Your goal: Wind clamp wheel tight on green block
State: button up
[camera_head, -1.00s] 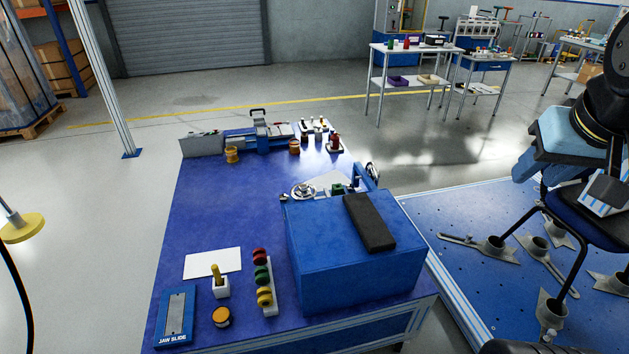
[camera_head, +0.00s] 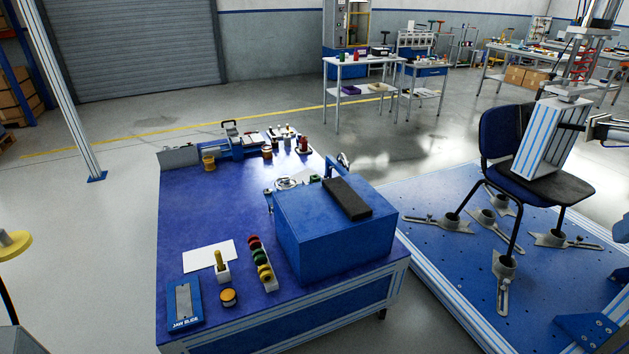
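A silver clamp wheel (camera_head: 287,183) sits on the blue bench, just behind the left part of a large blue box. A small green block (camera_head: 314,178) shows to the right of the wheel, partly hidden by the box's top edge. A blue upright piece (camera_head: 343,161) stands to the right of the block. The view is too small to tell whether the clamp touches the block. My gripper is not in view.
The blue box (camera_head: 325,240) with a black pad (camera_head: 347,199) blocks the near side of the clamp. The blue bench (camera_head: 205,225) has clear room left of it. A chair (camera_head: 505,135) stands on a blue test platform (camera_head: 440,270) at the right.

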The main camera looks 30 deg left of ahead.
aim_at(286, 183)
jog(key=u, duration=0.6)
jog(key=i, duration=1)
jog(key=u, duration=0.8)
jog(key=i, duration=0.5)
jog(key=u, duration=0.15)
jog(key=k, duration=0.8)
jog(key=u, duration=0.2)
jog(key=i, duration=0.8)
jog(key=z, duration=0.1)
